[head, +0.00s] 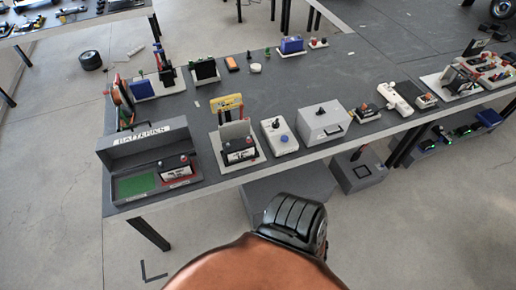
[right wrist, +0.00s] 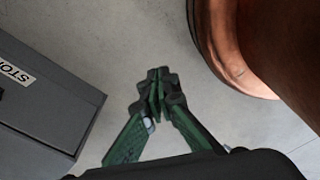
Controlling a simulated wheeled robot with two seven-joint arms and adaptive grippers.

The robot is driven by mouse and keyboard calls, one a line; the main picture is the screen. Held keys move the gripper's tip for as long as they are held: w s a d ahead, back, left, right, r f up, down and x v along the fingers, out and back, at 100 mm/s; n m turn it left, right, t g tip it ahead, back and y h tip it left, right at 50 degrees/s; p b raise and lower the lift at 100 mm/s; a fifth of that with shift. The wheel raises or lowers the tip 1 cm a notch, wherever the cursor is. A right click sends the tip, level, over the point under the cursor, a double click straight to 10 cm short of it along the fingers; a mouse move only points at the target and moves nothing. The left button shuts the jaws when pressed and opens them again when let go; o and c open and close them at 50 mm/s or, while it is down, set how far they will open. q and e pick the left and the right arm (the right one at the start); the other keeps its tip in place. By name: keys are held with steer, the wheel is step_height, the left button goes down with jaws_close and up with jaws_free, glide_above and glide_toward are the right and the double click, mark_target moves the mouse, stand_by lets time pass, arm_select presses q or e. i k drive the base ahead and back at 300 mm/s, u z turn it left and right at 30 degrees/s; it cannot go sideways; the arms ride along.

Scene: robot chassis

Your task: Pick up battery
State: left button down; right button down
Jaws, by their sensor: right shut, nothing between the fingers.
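A battery (head: 176,167), dark with a white label, sits in the right part of an open grey box (head: 128,197) marked BATTERIES, at the near left end of the table in the head view. The left part of the box floor is green and bare. A second similar battery (head: 238,150) stands on a white holder to the right of the box. My right gripper (right wrist: 158,88) shows in the right wrist view, its green fingers together and empty above the bare floor, apart from any battery. My left gripper is not in view.
A dark grey box with a STO... label (right wrist: 40,105) lies left of my right gripper. Open floor surrounds the table.

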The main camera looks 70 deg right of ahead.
mark_target(243, 147)
steer(key=z, duration=2.05)
